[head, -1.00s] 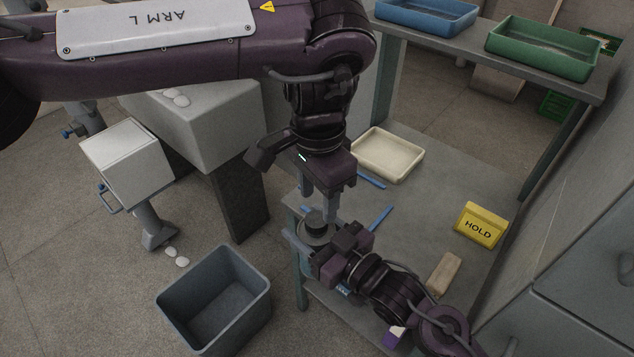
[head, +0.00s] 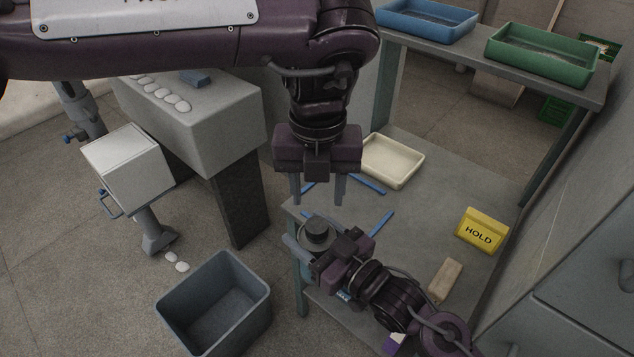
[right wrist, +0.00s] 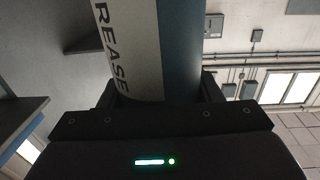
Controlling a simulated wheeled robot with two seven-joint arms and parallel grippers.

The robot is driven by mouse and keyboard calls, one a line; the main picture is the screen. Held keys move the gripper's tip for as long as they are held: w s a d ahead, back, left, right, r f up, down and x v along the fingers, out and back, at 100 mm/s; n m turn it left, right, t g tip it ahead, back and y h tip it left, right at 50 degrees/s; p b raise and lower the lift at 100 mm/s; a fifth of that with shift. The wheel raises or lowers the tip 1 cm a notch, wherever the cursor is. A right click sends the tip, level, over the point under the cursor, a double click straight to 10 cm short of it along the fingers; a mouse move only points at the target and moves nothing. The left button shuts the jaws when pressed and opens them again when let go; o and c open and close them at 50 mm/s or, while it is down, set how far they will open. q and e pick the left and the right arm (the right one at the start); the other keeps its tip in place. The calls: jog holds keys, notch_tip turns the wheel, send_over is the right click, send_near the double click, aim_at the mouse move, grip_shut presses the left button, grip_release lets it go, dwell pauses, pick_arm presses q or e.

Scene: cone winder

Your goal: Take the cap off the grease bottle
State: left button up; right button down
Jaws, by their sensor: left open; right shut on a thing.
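In the right wrist view the bottle (right wrist: 150,50) shows a pale label reading "REASE" beside a blue band. My right gripper (head: 308,254) is shut on the bottle's body; it also shows in the right wrist view (right wrist: 160,98). My left gripper (head: 318,196) is open and empty, fingers pointing down, above the cap and apart from it in the picture.
A grey bin (head: 214,305) stands on the floor at left. Blue (head: 427,22) and green (head: 541,52) trays sit on the back shelf.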

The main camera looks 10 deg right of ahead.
aim_at(317, 224)
pick_arm(q)
jog(key=m, duration=0.5)
jog(key=shift+r+m, duration=0.3)
jog(key=shift+m, duration=1.1)
jog(key=shift+f, duration=3.95)
jog(key=c, duration=0.8)
jog(key=n, duration=0.4)
jog(key=shift+n, duration=1.2)
jog(key=shift+r, duration=0.25)
